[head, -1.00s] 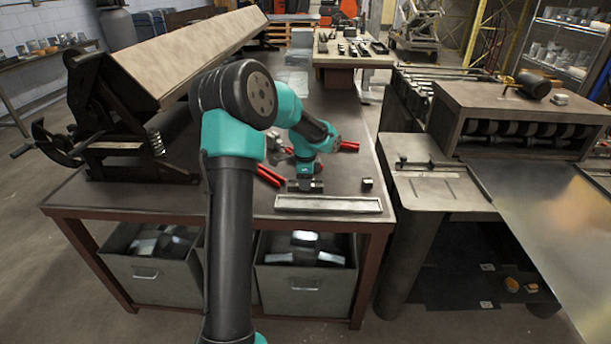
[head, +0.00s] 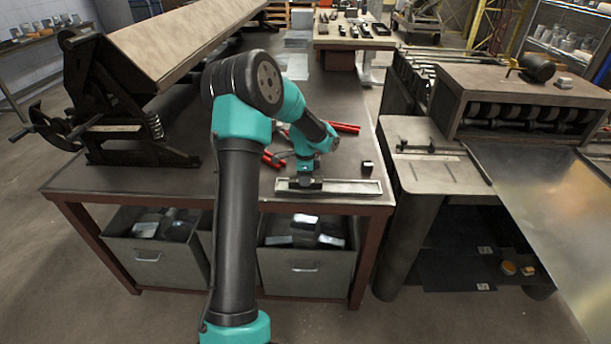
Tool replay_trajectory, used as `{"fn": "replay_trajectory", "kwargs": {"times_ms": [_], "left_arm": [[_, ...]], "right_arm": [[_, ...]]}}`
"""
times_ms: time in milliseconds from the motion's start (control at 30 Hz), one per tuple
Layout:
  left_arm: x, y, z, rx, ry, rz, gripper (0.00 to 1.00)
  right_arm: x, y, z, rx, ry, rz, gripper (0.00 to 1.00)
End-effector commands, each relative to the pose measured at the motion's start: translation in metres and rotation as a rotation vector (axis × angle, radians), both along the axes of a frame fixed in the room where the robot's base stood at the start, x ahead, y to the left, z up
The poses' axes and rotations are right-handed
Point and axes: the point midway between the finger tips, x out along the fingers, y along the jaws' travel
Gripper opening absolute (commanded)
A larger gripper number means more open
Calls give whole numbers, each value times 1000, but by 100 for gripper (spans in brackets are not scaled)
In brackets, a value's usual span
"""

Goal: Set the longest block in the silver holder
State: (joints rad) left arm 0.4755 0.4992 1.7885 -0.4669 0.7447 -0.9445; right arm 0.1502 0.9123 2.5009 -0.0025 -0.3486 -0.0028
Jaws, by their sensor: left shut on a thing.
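The silver holder (head: 350,187) is a long shallow tray near the front edge of the dark workbench. My left gripper (head: 305,181) points down at its left end, shut on a dark, elongated block (head: 289,184). The block lies sideways over the left part of the holder; I cannot tell whether it touches the bottom or hangs just above it. A small dark block (head: 367,167) stands on the bench behind the holder's right end. My right gripper is not in view.
Red-handled tools (head: 343,127) lie on the bench behind my left gripper, partly hidden by the arm. A large bending machine (head: 150,90) fills the left of the bench. Bare bench lies around the small block. A metal-topped side table (head: 430,170) stands right.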

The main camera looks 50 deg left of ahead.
Motion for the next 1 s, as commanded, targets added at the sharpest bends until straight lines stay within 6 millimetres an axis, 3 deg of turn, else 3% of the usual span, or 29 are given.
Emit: {"fn": "replay_trajectory", "kwargs": {"times_ms": [300,333,600,1000], "left_arm": [[0,0,1,1,-2,0,0],[0,0,1,1,-2,0,41],[0,0,1,1,-1,0,67],[0,0,7,0,-1,0,68]], "right_arm": [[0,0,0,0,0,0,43],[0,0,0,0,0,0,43],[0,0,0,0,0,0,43],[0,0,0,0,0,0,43]]}}
